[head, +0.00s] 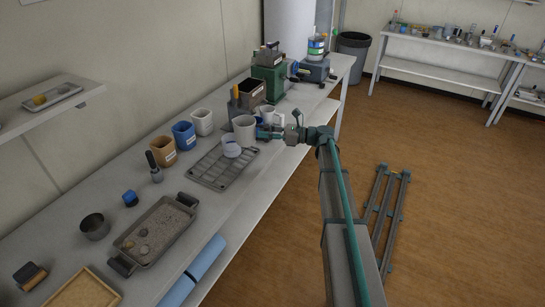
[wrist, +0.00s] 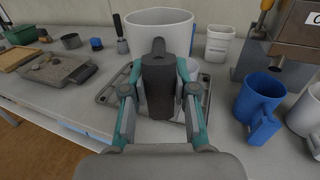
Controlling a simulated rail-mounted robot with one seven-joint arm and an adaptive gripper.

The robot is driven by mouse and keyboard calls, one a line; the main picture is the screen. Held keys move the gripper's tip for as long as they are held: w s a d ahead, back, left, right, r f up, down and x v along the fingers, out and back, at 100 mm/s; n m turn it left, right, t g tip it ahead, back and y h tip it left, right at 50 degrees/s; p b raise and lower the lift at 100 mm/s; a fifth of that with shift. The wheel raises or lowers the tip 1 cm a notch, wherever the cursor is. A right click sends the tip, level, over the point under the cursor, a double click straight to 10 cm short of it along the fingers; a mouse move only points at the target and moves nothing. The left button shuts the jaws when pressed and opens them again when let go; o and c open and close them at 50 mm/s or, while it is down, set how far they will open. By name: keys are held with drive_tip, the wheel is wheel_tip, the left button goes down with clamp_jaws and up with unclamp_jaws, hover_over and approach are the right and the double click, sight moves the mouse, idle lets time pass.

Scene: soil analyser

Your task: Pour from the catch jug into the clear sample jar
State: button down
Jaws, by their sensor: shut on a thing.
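The catch jug appears to be the large pale jug (head: 244,127); it also shows large beyond the fingers in the wrist view (wrist: 160,28). The jug looks about upright. A small pale, partly see-through jar (head: 231,149), likely the clear sample jar, stands on the grey ribbed tray, just in front and left of the jug in the head view. In the wrist view it is mostly hidden behind the gripper. I cannot tell what the jug holds.
The grey ribbed tray (head: 212,172) lies under the jar. Tan (head: 163,151), blue (head: 184,136) and white (head: 202,122) containers stand along the wall. A blue mug (wrist: 258,98) and a white mug (wrist: 306,112) stand to the right in the wrist view. A green machine (head: 268,78) stands farther back.

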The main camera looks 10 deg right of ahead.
drive_tip(key=shift+n+g+h, duration=0.3)
drive_tip(key=shift+g+h, duration=0.5)
drive_tip(key=shift+h, duration=0.1)
drive_tip(key=w, duration=0.1)
drive_tip(key=w+r, duration=0.1)
drive_tip(key=w, duration=0.1)
drive_tip(key=w+r+p, duration=0.1)
drive_tip(key=w, duration=0.1)
drive_tip(key=shift+w+d+r, duration=0.15)
drive_tip(key=shift+w, duration=0.05)
